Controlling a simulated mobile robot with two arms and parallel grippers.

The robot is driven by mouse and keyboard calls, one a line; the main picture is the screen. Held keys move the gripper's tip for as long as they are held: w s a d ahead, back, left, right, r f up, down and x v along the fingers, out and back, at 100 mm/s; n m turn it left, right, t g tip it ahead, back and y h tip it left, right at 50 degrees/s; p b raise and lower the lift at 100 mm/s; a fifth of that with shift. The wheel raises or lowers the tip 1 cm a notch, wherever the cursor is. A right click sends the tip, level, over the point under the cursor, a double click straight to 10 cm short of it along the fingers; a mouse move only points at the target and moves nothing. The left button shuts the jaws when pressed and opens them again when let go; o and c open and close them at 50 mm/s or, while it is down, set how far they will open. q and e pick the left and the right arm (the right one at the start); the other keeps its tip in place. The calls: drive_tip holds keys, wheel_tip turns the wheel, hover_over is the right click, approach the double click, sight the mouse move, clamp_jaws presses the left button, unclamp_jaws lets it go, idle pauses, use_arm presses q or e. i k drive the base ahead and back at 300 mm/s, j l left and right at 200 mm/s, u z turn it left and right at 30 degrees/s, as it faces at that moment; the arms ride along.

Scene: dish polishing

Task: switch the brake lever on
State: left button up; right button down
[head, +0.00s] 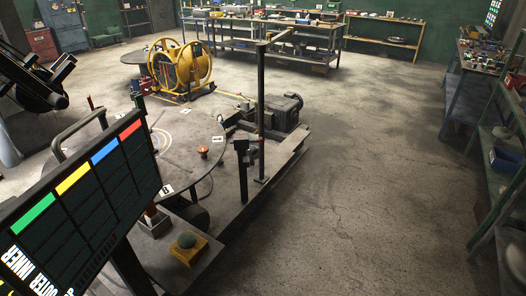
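No part that I can clearly make out as a gripper shows in the head view. A round dark table (185,130) with small white labels stands on a low platform at the left middle. At its right edge stands a short dark upright bar with a black block at its top (242,147), which may be the brake lever. Just right of it stands a taller post (261,110) with a bar slanting from its top. I cannot tell for sure which is the brake lever, or its on or off position. A red knob (203,151) sits on the round table.
A dark board with coloured strips (85,195) fills the lower left. A motor (280,110) and yellow reel (183,68) stand behind. Shelves (495,150) line the right. The floor between (370,180) is clear.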

sight(253, 150)
drive_tip(key=i+l+u, duration=0.1)
drive_tip(key=i+l, duration=0.25)
drive_tip(key=i+l+u, duration=0.1)
drive_tip(key=i+l, duration=0.3)
drive_tip(key=i+l+u, duration=0.1)
drive_tip(key=i+l, duration=0.2)
drive_tip(key=l, duration=0.25)
drive_tip(key=i+l+u, duration=0.15)
drive_tip(key=i, duration=0.4)
drive_tip(key=i+l+u, duration=0.15)
drive_tip(key=i, duration=0.35)
drive_tip(key=i+j+u, duration=0.1)
drive_tip(key=i, duration=0.25)
